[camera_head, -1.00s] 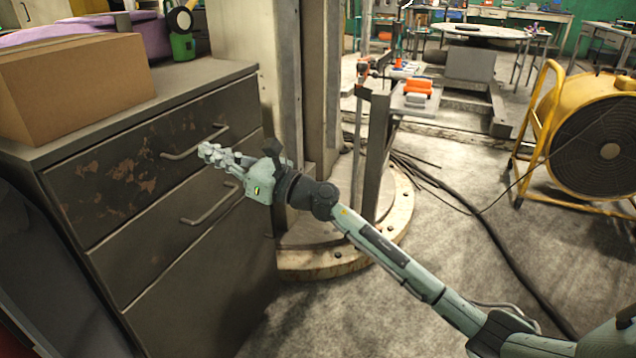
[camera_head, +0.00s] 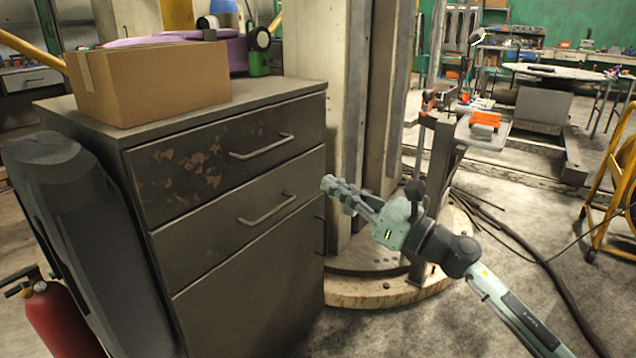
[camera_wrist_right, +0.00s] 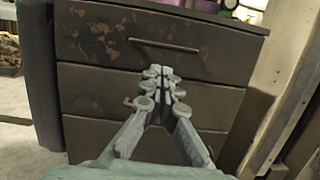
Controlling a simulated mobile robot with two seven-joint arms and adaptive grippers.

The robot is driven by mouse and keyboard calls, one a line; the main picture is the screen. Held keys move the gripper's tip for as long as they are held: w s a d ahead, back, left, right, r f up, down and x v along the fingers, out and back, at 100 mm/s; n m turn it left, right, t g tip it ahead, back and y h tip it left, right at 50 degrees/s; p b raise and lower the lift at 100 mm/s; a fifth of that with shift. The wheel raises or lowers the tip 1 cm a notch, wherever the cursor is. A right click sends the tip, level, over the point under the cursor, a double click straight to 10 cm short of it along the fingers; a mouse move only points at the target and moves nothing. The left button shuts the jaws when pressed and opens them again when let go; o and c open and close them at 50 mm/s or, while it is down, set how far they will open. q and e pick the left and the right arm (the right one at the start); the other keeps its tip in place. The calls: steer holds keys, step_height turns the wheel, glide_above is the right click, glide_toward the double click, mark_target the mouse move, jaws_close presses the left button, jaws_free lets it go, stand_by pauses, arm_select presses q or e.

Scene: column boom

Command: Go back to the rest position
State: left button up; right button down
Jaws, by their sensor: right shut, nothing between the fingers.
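My right gripper (camera_head: 340,190) is shut and empty, to the right of the grey metal drawer cabinet (camera_head: 250,250) in the head view. My right arm reaches in from the lower right. In the right wrist view, the gripper's fingers (camera_wrist_right: 163,85) are together and point at the front of the cabinet (camera_wrist_right: 90,75). The cabinet's drawers are closed, with the upper drawer handle (camera_head: 262,147) and the middle drawer handle (camera_head: 267,210) clear of the fingers. My left gripper is not in view.
A cardboard box (camera_head: 160,85) and a green device (camera_head: 259,55) stand on the cabinet. A red fire extinguisher (camera_head: 62,320) is at lower left. A column on a round base (camera_head: 375,290) is close behind my right gripper. Cables and a yellow-framed fan (camera_head: 612,190) are at right.

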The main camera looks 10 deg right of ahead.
steer(key=s+d+f+m+h+p, duration=0.2)
steer(key=d+f+m+h, duration=0.55)
steer(key=m, duration=0.65)
steer(key=s+d+f+m+h+p, duration=0.1)
steer(key=s+d+f+m+h, duration=0.1)
steer(key=d+f+m+h, duration=0.9)
steer(key=s+a+f+m+g+y+p, duration=0.1)
steer(key=s+a+f+m+g, duration=0.1)
steer(key=s+f+m+g, duration=0.3)
steer(key=s+a+f+m+g+y+p, duration=0.1)
steer(key=s+a+f+m+g+y, duration=0.15)
steer(key=s+f+m, duration=0.5)
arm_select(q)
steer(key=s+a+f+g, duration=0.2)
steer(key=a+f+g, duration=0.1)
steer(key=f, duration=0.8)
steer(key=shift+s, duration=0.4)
arm_select(e)
steer(key=s+a+f+m+g, duration=0.2)
steer(key=s+f, duration=0.1)
steer(key=s, duration=0.4)
steer(key=s+a+f+m+g, duration=0.2)
steer(key=s+f+g, duration=0.1)
steer(key=s, duration=0.3)
steer(key=shift+s+a+f+y, duration=0.3)
steer(key=shift+s+a+f, duration=0.1)
steer(key=shift+f, duration=0.3)
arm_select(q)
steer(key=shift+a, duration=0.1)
